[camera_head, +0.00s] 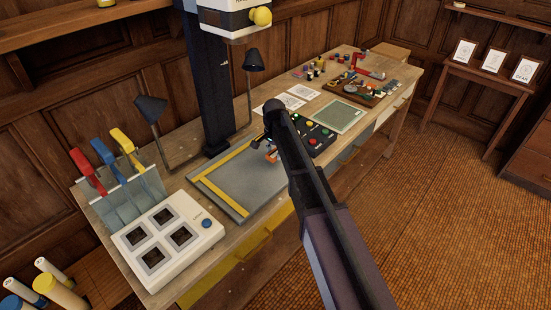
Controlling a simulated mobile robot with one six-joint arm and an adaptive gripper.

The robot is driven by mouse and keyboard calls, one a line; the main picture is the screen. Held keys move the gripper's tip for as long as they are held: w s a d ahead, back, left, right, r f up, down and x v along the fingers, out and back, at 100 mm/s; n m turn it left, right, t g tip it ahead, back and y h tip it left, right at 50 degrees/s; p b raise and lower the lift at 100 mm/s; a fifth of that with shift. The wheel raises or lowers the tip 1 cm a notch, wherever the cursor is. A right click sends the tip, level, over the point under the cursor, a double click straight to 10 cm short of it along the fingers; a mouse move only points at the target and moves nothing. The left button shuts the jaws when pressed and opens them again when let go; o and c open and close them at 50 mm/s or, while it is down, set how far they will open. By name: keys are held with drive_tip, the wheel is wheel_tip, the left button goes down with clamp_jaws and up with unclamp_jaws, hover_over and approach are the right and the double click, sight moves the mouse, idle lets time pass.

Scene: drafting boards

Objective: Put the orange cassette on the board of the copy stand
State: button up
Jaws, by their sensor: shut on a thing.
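A small orange piece, the orange cassette (272,156), shows at the end of my arm. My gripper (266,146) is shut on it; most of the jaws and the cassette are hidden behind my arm. In the picture the cassette is over the board's far right corner area. I cannot tell its height above the board. The stand's dark column (214,100) rises behind the board and carries a white head (235,20) with a yellow knob.
Two dark lamps (151,108) flank the column. A white device with four dark windows (166,240) stands left of the board, with colored-handled tools (100,155) behind it. A black button panel (313,133) and a green mat (342,118) lie to the right. The board's middle looks clear.

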sight(275, 157)
drive_tip(key=shift+w, duration=0.15)
drive_tip(key=shift+w+d, duration=0.1)
drive_tip(key=shift+w, duration=0.2)
drive_tip(key=shift+w+d+f+b, duration=0.1)
drive_tip(key=shift+w+f+b, duration=0.15)
drive_tip(key=shift+f+b, duration=1.6)
drive_tip(key=shift+f, duration=0.2)
drive_tip(key=o, duration=1.1)
drive_tip(key=shift+r, duration=0.1)
drive_tip(key=shift+o, duration=0.2)
drive_tip(key=shift+r, duration=0.1)
wheel_tip(275, 157, up, 12)
drive_tip(key=p, duration=1.2)
